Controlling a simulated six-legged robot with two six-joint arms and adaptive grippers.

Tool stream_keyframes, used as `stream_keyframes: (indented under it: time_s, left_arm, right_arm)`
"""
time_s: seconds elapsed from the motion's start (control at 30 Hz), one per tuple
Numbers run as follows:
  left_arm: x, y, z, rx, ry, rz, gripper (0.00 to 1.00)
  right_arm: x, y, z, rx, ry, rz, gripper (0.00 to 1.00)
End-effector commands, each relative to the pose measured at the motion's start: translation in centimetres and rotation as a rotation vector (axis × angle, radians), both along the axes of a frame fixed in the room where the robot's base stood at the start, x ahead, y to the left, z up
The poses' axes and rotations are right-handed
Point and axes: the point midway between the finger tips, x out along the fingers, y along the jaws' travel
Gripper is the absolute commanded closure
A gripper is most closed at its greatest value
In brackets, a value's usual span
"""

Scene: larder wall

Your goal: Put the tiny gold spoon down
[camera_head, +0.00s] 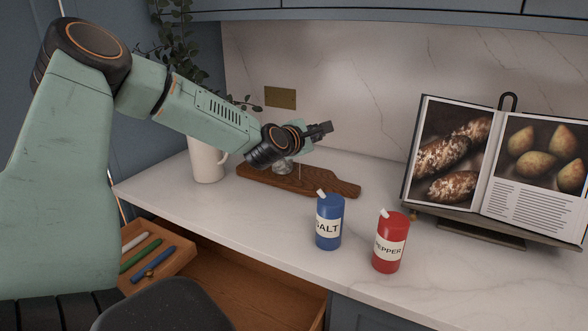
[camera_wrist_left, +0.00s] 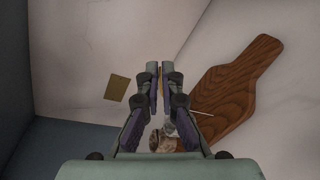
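My left gripper (camera_head: 322,129) is above the back of the counter, over the wooden board, with its fingers pointing right. In the left wrist view its fingers (camera_wrist_left: 160,68) are nearly together. A narrow tan-gold strip (camera_wrist_left: 160,84) shows between them, against the pale wall; it appears to be the tiny gold spoon, held off the counter. Its bowl cannot be made out, and in the head view the spoon is too small to tell apart from the fingers. My right gripper is in neither view.
The wooden board (camera_head: 330,187) holds a small glass vessel (camera_head: 283,167) below my gripper. A white mug (camera_head: 206,163) stands left. Blue salt (camera_head: 329,222) and red pepper (camera_head: 390,243) pots stand in front. A cookbook (camera_head: 495,160) stands right. A pen tray (camera_head: 178,235) sits lower left.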

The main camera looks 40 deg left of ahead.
Motion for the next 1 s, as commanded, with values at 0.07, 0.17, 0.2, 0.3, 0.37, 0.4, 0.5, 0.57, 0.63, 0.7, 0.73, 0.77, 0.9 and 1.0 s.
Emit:
stream_keyframes:
  time_s: [0.07,0.17,0.2,0.3,0.37,0.4,0.5,0.57,0.63,0.7,0.73,0.77,0.9,1.0]
  left_arm:
    - [-0.1,0.1,-0.4,0.001,0.001,-0.002,1.00]
    - [-0.3,-0.2,-1.0,0.002,0.001,-0.011,1.00]
    - [-0.4,-0.3,-1.4,0.003,0.001,-0.016,1.00]
    - [-0.6,-0.3,-3.0,0.002,0.003,-0.021,1.00]
    - [-0.7,-0.3,-4.3,0.002,0.004,-0.021,1.00]
    - [-0.7,-0.3,-5.1,0.002,0.004,-0.020,1.00]
    - [-0.7,-0.2,-6.6,0.002,0.003,-0.020,1.00]
    - [-0.7,-0.3,-7.2,0.001,0.002,-0.021,1.00]
    - [-0.6,-0.4,-7.5,0.002,0.000,-0.021,1.00]
    - [-0.6,-0.4,-8.3,0.002,0.002,-0.023,1.00]
    - [-0.6,-0.4,-8.8,0.002,0.003,-0.023,1.00]
    - [-0.5,-0.5,-9.2,0.002,0.004,-0.025,1.00]
    - [-0.4,-0.5,-10.9,0.003,0.003,-0.024,1.00]
    - [-0.3,-0.5,-11.3,0.002,0.000,-0.025,1.00]
  right_arm:
    - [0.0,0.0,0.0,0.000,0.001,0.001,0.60]
    - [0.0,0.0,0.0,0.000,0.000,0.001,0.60]
    - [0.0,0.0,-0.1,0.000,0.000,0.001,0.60]
    - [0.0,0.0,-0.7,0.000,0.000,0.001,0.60]
    - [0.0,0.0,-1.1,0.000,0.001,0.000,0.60]
    - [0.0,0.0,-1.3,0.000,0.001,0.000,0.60]
    - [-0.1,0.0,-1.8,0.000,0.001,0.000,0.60]
    - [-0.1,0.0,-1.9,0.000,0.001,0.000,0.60]
    - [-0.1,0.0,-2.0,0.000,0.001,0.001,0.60]
    - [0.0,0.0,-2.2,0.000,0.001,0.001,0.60]
    - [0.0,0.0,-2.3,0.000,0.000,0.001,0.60]
    - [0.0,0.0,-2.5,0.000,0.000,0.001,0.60]
    - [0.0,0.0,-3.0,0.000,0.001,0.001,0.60]
    - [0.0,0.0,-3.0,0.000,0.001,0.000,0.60]
